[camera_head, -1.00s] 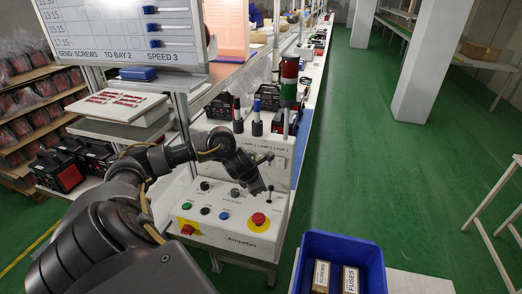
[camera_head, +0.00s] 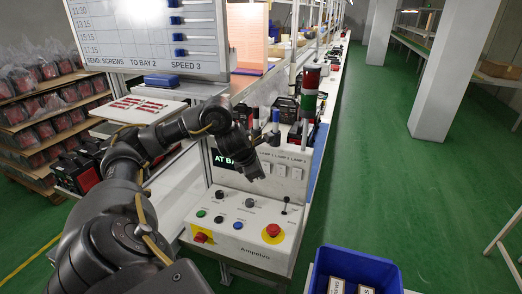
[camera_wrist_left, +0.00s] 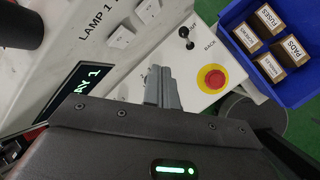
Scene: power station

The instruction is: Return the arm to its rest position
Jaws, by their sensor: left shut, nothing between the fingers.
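My left arm comes in from the left in the head view. Its gripper (camera_head: 257,170) is in the air in front of the lamp panel, above the back of the control box, and touches nothing that I can see. In the left wrist view the gripper (camera_wrist_left: 161,86) has its fingers together and empty. The white control box (camera_head: 262,251) has several coloured buttons, knobs, a small lever (camera_head: 286,204) and a red emergency button (camera_head: 272,231) on a yellow base. A lit green display (camera_head: 226,160) is partly hidden by the arm. My right gripper is not in view.
A blue bin (camera_head: 318,255) with labelled boxes stands at the lower right; several boxes show in the wrist view. A red and green stack light (camera_head: 310,90) rises behind the panel. A whiteboard (camera_head: 150,35) and shelves (camera_head: 35,140) are at left. Green floor (camera_head: 375,170) is clear at right.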

